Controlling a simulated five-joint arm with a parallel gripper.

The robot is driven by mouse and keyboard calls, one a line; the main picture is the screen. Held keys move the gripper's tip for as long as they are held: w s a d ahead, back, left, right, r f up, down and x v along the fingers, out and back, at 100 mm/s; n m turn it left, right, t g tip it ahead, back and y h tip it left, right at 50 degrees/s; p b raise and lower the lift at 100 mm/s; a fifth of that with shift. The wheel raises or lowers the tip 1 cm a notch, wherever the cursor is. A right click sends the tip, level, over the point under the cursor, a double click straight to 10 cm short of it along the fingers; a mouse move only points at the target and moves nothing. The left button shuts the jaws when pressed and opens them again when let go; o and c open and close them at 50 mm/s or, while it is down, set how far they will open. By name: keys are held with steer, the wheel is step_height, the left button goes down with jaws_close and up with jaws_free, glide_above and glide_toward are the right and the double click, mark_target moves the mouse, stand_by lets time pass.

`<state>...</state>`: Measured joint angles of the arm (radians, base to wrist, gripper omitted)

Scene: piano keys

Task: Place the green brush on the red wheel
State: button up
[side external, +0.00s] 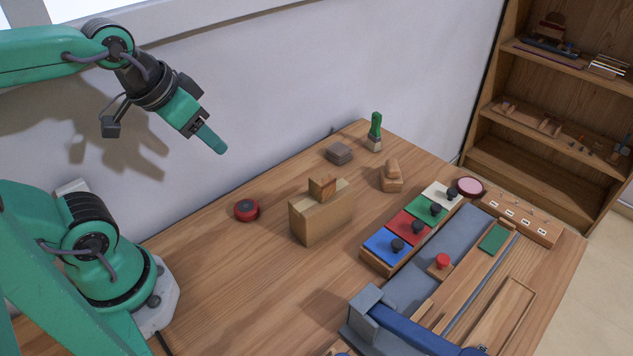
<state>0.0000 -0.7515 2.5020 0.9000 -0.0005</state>
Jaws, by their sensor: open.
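The green brush (375,127) stands upright at the far back of the table, its green handle on top and a pale block-like part below. The red wheel (246,210) is a small round red disc with a dark centre, lying flat near the table's back-left edge. Nothing lies on it. My gripper (213,142) is high in the air at the upper left, pointing down to the right. It is apart from both the brush and the wheel, and nothing shows in it. It is open, though its jaws largely overlap from this side.
A wooden block (321,215) with a smaller piece on top stands between wheel and brush. A row of coloured keys (408,228) and a pink-topped disc (470,186) are to the right.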

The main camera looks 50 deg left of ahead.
steer(key=shift+w+r, duration=0.1)
steer(key=w+r+n, duration=0.4)
steer(key=w+r, duration=0.1)
steer(key=w, duration=0.6)
steer(key=n+g, duration=0.2)
steer(key=n, duration=1)
glide_above(375, 114)
steer(key=s, duration=0.3)
step_height(375, 114, down, 15)
steer(key=shift+w+x, duration=0.25)
steer(key=shift+x, duration=1.1)
steer(key=shift+a, duration=0.1)
steer(key=shift+x, duration=2.5)
steer(key=shift+w, duration=0.15)
